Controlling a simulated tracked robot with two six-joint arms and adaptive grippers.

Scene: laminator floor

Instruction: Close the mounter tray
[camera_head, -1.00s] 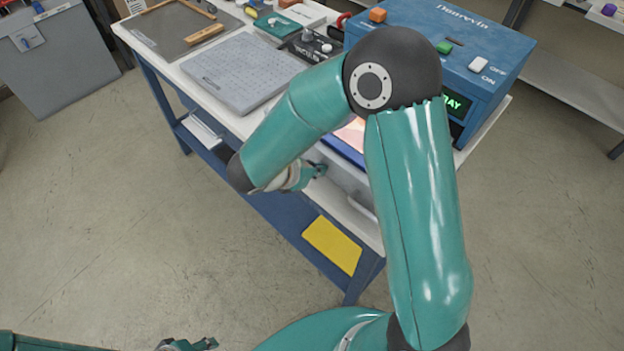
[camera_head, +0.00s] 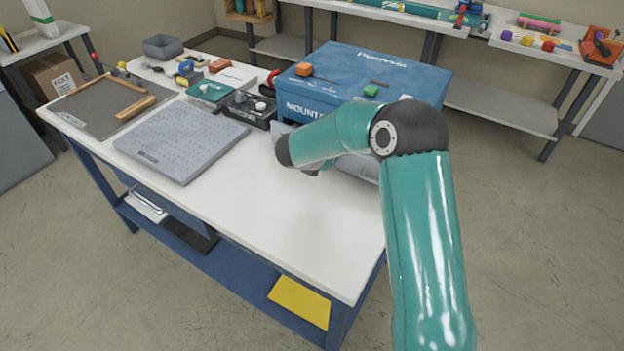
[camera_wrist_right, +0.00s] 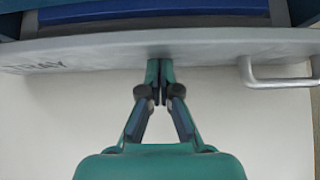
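The blue mounter (camera_head: 360,75) stands at the back right of the white table. Its grey tray (camera_head: 362,166) shows partly below it, mostly hidden behind my right arm. In the right wrist view, the tray's front panel (camera_wrist_right: 100,48) carries the word TRAY and a bar handle (camera_wrist_right: 275,80) on the right. A blue strip of its inside shows beyond the panel, so it is at least partly out. My right gripper (camera_wrist_right: 160,78) is shut and empty, its tips at the panel, left of the handle. In the head view it (camera_head: 311,172) is mostly hidden. My left gripper is out of view.
A grey gridded mat (camera_head: 182,140), a dark board (camera_head: 95,105) and small tools lie on the table's left. The table top (camera_head: 280,225) in front is clear. A yellow pad (camera_head: 299,301) lies on the lower shelf. Shelves stand behind.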

